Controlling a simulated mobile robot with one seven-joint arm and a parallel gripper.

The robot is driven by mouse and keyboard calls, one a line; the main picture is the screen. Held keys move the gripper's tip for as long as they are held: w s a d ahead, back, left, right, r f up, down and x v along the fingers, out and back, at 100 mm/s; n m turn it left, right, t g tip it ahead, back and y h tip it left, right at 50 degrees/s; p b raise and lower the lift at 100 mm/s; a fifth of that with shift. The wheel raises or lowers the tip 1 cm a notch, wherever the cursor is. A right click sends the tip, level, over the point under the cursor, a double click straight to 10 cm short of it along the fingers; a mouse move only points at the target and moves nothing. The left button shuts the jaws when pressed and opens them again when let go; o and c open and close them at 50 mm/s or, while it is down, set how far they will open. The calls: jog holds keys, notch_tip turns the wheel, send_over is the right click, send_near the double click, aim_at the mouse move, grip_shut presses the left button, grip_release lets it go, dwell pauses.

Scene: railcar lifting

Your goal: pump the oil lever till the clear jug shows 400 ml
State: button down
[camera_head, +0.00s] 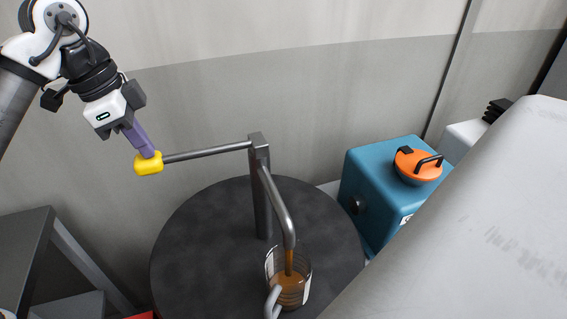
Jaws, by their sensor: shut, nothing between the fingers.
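The oil lever (205,152) is a grey rod running left from an upright post (260,190), with a yellow grip (148,164) at its end. The rod is close to level, its yellow end slightly lower. My gripper (147,153) is shut and empty, its purple fingertips at the top of the yellow grip, apparently touching it. A curved spout (278,205) comes down from the post into the clear jug (304,266). Brown oil (290,288) stands in the jug's lower part, and a brown stream shows under the spout. The scale marks are too small to read.
The post and jug stand on a round dark drum top (205,255). A blue tank (370,180) with an orange cap (418,167) is at the right. A large grey surface (470,230) fills the lower right. A dark stand (28,250) is at the left.

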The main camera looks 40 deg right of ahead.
aim_at(151, 164)
jog(key=shift+w+a+b+x, duration=0.1)
jog(key=shift+a+b+x, duration=0.15)
jog(key=shift+x, duration=0.55)
jog(key=shift+w+a+b+x, duration=0.1)
jog(key=shift+b+x, duration=0.3)
jog(key=shift+x, duration=0.4)
jog(key=shift+a+b+x, duration=0.2)
jog(key=shift+b+x, duration=0.1)
jog(key=shift+x, duration=0.5)
jog(key=p+v, duration=0.1)
jog(key=p, duration=0.1)
jog(key=p+v, duration=0.1)
jog(key=v, duration=0.1)
jog(key=shift+s+d+p, duration=0.1)
jog(key=shift+d+p, duration=0.25)
jog(key=shift+d+p+v, duration=0.25)
jog(key=shift+p+v, duration=0.15)
jog(key=shift+v, duration=0.8)
jog(key=shift+s+r, duration=0.15)
jog(key=shift+r, duration=2.25)
jog(key=shift+f, duration=0.1)
